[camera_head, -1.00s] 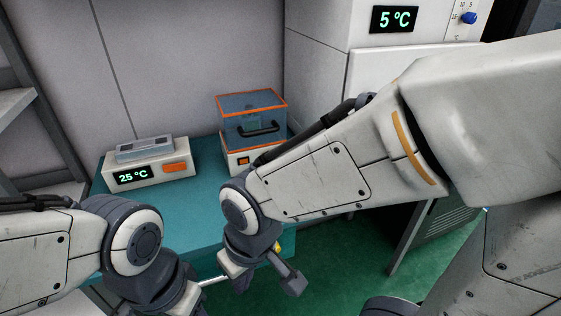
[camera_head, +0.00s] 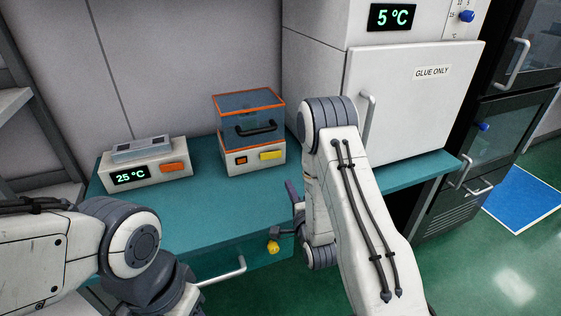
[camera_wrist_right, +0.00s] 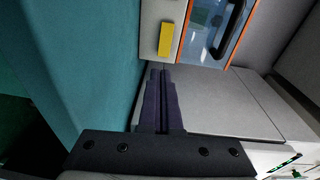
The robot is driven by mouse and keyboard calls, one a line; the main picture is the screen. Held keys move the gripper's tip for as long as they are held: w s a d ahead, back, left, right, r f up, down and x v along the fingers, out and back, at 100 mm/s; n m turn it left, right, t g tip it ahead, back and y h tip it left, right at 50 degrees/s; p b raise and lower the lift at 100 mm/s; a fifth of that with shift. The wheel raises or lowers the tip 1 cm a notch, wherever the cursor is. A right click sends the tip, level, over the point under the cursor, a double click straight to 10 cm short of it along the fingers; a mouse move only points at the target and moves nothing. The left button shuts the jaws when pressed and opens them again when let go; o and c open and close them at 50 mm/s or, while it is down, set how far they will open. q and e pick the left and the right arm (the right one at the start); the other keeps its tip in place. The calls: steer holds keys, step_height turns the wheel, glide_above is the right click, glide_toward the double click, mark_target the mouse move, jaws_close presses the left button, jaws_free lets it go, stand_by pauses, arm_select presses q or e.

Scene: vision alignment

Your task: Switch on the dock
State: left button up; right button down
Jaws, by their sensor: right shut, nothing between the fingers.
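A white unit with a blue see-through, orange-edged lid and black handle (camera_head: 250,130) stands at the back of the teal bench. Its front has a yellow switch-like block (camera_head: 271,155) and a small orange-and-black square (camera_head: 241,160). A second white unit (camera_head: 146,172) at the left has a 25 °C display and an orange block. I cannot tell which one is the dock. My right gripper (camera_head: 291,189) is shut and empty, right of and in front of the lidded unit. In the right wrist view its purple fingers (camera_wrist_right: 161,72) point toward the yellow block (camera_wrist_right: 166,39), apart from it. My left gripper is out of view.
A white "GLUE ONLY" cabinet (camera_head: 412,105) with a 5 °C display stands right of the units. A drawer handle (camera_head: 222,271) and a yellow knob (camera_head: 273,246) are at the bench front. The teal bench top (camera_head: 215,207) is clear between the units and its front edge.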

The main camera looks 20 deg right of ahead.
mark_target(279, 155)
steer(key=shift+s+d+m+t, duration=0.3)
steer(key=shift+d+m, duration=0.1)
steer(key=shift+d, duration=0.05)
steer(key=shift+w+r, duration=0.1)
steer(key=shift+w, duration=0.05)
steer(key=shift+w, duration=0.3)
steer(key=w+p, duration=0.1)
steer(key=w, duration=0.3)
steer(key=w+p, duration=0.1)
steer(key=w, duration=0.3)
steer(key=w+d+p, duration=0.1)
steer(key=w, duration=0.4)
steer(key=shift+d+p, duration=0.1)
steer(key=shift+p, duration=0.25)
steer(key=shift+w, duration=0.1)
